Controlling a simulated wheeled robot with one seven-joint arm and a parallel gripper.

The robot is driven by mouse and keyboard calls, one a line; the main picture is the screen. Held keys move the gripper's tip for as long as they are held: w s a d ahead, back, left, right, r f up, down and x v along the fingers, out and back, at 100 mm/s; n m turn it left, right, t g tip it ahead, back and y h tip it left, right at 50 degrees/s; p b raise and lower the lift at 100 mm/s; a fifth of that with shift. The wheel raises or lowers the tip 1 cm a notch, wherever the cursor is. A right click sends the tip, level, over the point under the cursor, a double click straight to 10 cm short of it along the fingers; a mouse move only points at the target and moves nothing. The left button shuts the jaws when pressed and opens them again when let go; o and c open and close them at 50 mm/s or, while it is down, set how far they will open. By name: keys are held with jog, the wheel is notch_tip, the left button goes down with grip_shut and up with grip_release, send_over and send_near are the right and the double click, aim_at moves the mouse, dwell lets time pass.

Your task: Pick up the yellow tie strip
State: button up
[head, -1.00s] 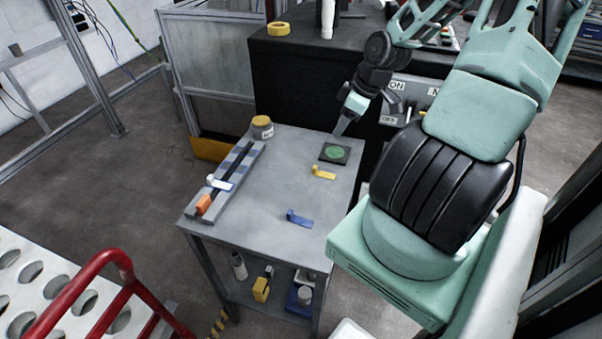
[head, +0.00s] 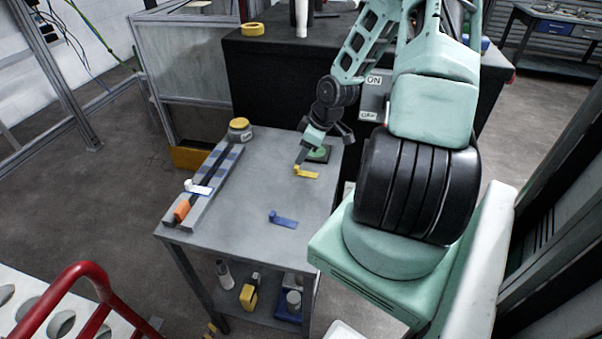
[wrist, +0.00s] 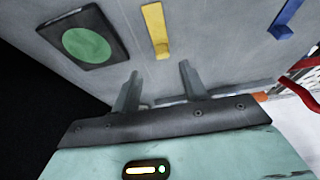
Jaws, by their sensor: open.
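The yellow tie strip (head: 307,173) lies flat on the grey table (head: 240,215), toward its far right side. In the wrist view the yellow tie strip (wrist: 156,28) is ahead of my fingers, lying lengthwise, with a raised end nearer to me. My gripper (head: 299,160) is over the table beside the yellow strip in the head view. In the wrist view my gripper (wrist: 158,82) has its two fingers spread apart with nothing between them. The strip appears just beyond the fingertips; I cannot tell the exact height gap.
A dark pad with a green disc (wrist: 85,45) lies left of the strip in the wrist view. A blue strip (head: 284,220) lies nearer the table's front. A long rail with a white-and-blue strip (head: 199,188) and a yellow-lidded jar (head: 240,128) stand at left.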

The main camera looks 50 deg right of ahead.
aim_at(297, 166)
jog(key=x, duration=0.4)
jog(key=shift+s+a, duration=0.2)
jog(key=shift+a, duration=0.05)
jog(key=shift+w+f, duration=0.2)
jog(key=shift+f, duration=0.4)
jog(key=c, duration=0.9)
